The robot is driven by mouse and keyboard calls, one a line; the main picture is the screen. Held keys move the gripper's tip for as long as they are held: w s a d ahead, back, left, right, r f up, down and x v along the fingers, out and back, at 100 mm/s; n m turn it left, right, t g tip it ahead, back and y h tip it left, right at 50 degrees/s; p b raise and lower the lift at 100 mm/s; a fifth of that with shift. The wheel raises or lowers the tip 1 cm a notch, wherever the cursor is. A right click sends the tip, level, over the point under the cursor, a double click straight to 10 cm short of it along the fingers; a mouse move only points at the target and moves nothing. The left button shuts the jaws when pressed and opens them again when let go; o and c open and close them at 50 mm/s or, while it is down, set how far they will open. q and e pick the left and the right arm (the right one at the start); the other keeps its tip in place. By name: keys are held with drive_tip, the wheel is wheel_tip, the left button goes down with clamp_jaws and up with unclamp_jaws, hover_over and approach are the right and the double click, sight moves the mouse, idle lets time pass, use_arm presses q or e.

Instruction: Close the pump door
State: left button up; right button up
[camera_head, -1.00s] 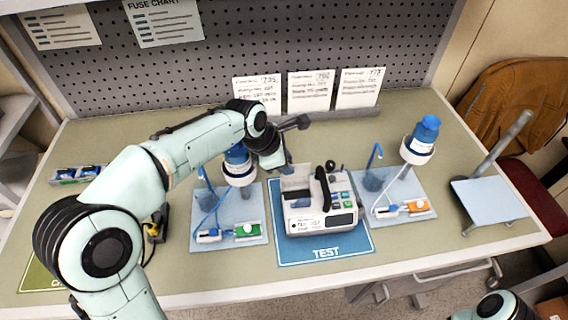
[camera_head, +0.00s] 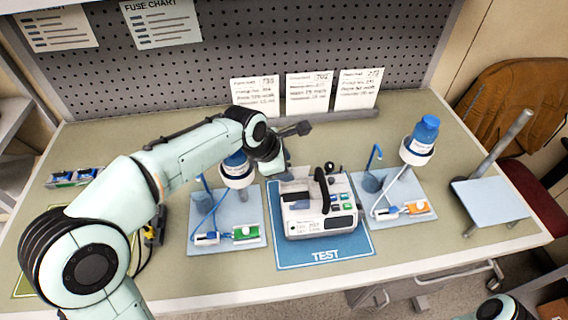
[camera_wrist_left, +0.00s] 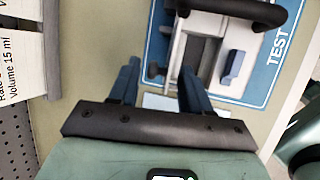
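The white infusion pump (camera_head: 318,222) with a black carry handle stands on the blue TEST mat (camera_head: 325,256). In the left wrist view, part of the pump's top (camera_wrist_left: 238,40) shows a grey recessed channel and a dark blue latch-like piece. I cannot tell surely which part is the door or how far open it is. My left gripper (camera_head: 286,160) is behind the pump's back left corner, pointing down. In the left wrist view its two dark fingers (camera_wrist_left: 160,68) are apart with nothing between them, close to the pump's edge. My right gripper is out of view.
Stands with blue-capped bottles (camera_head: 236,170) (camera_head: 423,140) flank the pump on pale trays. The left one is close beside my left forearm. A pegboard with cards (camera_head: 308,92) is behind.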

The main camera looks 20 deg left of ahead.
use_arm(q)
drive_tip(key=shift+r, duration=0.15)
drive_tip(key=p+v, duration=0.1)
drive_tip(key=v, duration=1.2)
drive_tip(key=shift+s, duration=0.15)
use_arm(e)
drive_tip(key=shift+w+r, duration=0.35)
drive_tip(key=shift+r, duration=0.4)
